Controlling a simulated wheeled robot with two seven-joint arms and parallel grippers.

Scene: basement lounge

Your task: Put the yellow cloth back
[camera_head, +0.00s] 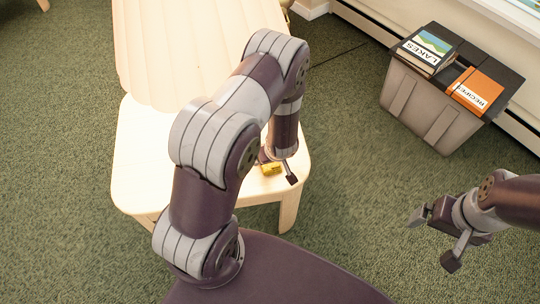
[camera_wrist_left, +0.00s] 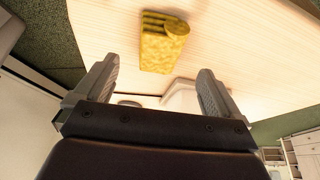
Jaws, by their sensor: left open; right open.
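The yellow cloth (camera_head: 271,168) lies folded on the light wooden side table (camera_head: 292,167), near its right front corner. In the left wrist view the cloth (camera_wrist_left: 163,43) shows as a small layered bundle on the pale tabletop (camera_wrist_left: 225,40), beyond the fingers. My left gripper (camera_wrist_left: 158,88) is open and empty, with the cloth in front of the gap between its fingers and apart from them. In the head view my left arm hides most of that gripper; one fingertip shows beside the cloth. My right gripper (camera_head: 432,238) is open and empty above the carpet at the right.
A large cream lamp shade (camera_head: 165,50) stands on the table's back part. A grey bin (camera_head: 430,105) by the wall holds a LAKES book (camera_head: 428,48) and an orange RECIPES book (camera_head: 477,91) on top. Green carpet (camera_head: 345,140) between table and bin is clear.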

